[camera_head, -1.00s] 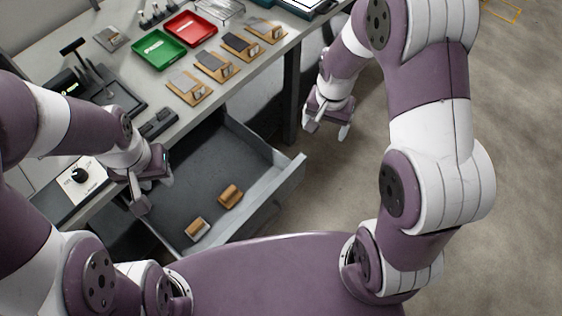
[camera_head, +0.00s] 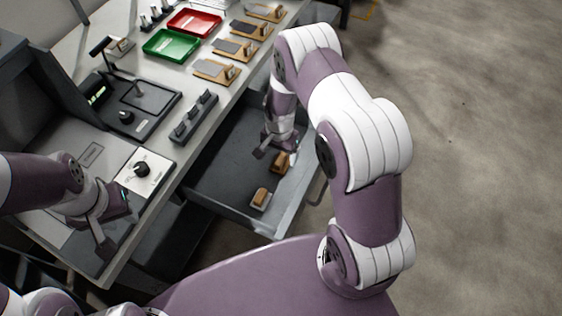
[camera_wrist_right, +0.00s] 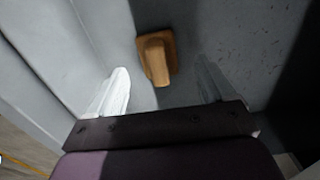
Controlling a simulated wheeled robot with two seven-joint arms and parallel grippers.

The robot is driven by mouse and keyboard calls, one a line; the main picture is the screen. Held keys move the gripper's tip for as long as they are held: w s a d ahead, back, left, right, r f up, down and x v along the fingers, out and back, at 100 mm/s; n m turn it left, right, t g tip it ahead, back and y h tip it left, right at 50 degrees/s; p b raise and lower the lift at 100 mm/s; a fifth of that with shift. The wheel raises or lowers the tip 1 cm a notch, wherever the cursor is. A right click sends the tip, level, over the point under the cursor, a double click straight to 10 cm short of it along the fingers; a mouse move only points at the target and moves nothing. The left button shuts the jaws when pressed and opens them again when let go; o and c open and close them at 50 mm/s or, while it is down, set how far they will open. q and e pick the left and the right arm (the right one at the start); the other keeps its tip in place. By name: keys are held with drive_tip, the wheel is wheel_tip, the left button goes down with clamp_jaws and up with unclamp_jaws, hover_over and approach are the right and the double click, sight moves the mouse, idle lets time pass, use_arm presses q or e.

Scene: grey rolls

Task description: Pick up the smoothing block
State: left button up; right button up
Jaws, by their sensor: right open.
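Two small wooden blocks with raised handles lie in the open drawer; I cannot tell for sure which is the smoothing block. One brown block (camera_head: 282,162) lies farther in, and a second block (camera_head: 260,198) with a pale base edge lies nearer the drawer front. My right gripper (camera_head: 276,149) is open and empty, over the drawer just by the farther block. In the right wrist view a brown block (camera_wrist_right: 155,56) lies ahead, between the lines of the two open fingers and apart from them. My left gripper (camera_head: 110,224) is open and empty over the table's near edge.
The drawer (camera_head: 225,192) has grey walls around the blocks. On the table stand a green tray (camera_head: 171,44), a red tray (camera_head: 194,23), several wooden boards with grey sheets, a black stand (camera_head: 130,105) and a white dial box (camera_head: 146,170).

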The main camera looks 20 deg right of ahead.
sight(281, 158)
wheel_tip(281, 158, down, 4)
drive_tip(key=shift+d+r, duration=0.1)
drive_tip(key=shift+r, duration=0.15)
drive_tip(key=shift+s, duration=0.1)
drive_tip(key=c, duration=1.2)
drive_tip(key=shift+r, duration=0.15)
drive_tip(key=r, duration=0.4)
drive_tip(key=shift+w+d+r, duration=0.2)
drive_tip(key=shift+w+d, duration=0.05)
drive_tip(key=shift+d, duration=0.15)
drive_tip(key=w+d+r, duration=0.4)
drive_tip(key=d+r, duration=0.2)
drive_tip(key=d, duration=0.3)
drive_tip(key=shift+w+d+r+b, duration=0.25)
drive_tip(key=shift+w+d+b, duration=0.05)
drive_tip(key=shift+d+b, duration=0.15)
drive_tip(key=shift+a, duration=0.1)
